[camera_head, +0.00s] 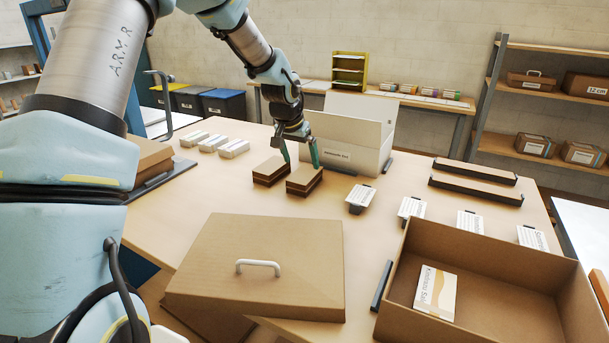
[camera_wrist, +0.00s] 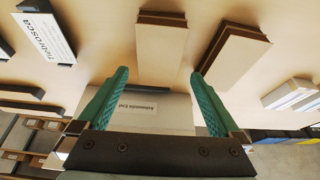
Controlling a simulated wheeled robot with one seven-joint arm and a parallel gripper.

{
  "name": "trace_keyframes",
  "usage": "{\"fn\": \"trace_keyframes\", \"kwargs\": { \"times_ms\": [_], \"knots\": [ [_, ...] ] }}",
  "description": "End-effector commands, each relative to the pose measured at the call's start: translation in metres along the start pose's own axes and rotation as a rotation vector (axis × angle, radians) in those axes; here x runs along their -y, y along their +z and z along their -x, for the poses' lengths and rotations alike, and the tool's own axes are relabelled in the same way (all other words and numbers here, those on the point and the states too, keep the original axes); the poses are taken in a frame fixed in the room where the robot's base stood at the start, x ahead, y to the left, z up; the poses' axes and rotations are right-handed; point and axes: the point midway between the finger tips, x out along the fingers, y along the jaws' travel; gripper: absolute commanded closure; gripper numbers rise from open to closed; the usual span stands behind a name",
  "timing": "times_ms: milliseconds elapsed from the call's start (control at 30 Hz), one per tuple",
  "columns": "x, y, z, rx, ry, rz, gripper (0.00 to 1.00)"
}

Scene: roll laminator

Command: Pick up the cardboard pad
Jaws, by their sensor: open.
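Two brown cardboard pads, each a layered block with a dark middle band, lie side by side on the table: a left pad (camera_head: 270,171) and a right pad (camera_head: 305,180). My gripper (camera_head: 301,160) is open and points down at the right pad, with its green fingers just above or behind it. In the wrist view the gripper (camera_wrist: 158,75) has nothing between its fingertips; the right pad (camera_wrist: 162,48) lies straight ahead of the gap and the left pad (camera_wrist: 225,60) is off to the right. I cannot tell whether a fingertip touches a pad.
A white open box (camera_head: 350,135) with a label stands close behind the pads. A closed cardboard box with a handle (camera_head: 262,262) and an open carton (camera_head: 490,263) fill the front. White blocks (camera_head: 232,148) lie left; label cards (camera_head: 360,198) stand right.

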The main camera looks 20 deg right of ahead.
Motion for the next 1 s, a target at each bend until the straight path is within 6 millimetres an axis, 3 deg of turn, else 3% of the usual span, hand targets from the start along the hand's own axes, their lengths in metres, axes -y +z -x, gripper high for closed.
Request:
{"fn": "trace_keyframes", "kwargs": {
  "times_ms": [400,700,1000],
  "knots": [
    [-0.002,0.001,-0.046,0.002,0.0,0.0,0.0],
    [-0.002,0.001,-0.051,0.001,0.0,-0.001,0.01],
    [-0.002,0.001,-0.051,0.001,0.0,0.0,0.35]
  ]
}}
